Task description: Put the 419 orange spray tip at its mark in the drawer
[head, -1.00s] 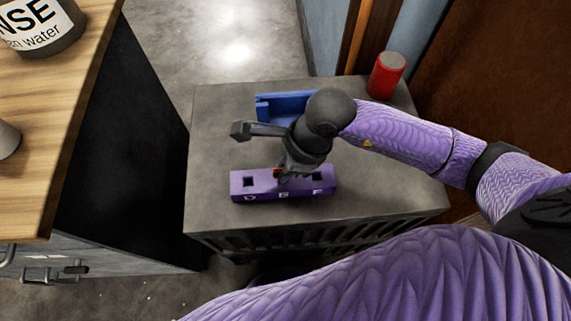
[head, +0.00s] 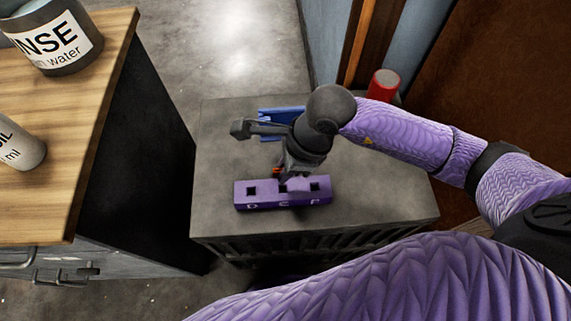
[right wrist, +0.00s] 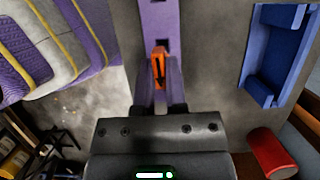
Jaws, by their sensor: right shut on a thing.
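My right gripper (head: 287,183) is shut on an orange spray tip (right wrist: 159,65), which shows between its fingers in the right wrist view. In the head view only a small orange spot (head: 276,171) of it shows beside the fingers. The gripper is over the middle of a purple block (head: 262,203) with square holes and the letters D, E and F. The fingers cover part of the middle hole. The tip's number cannot be read. The inside of a drawer does not show. My left gripper is out of view.
The block and a blue open holder (head: 270,117) are on a dark grey cabinet top (head: 390,205). A red cylinder (head: 383,85) stands at its back right.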

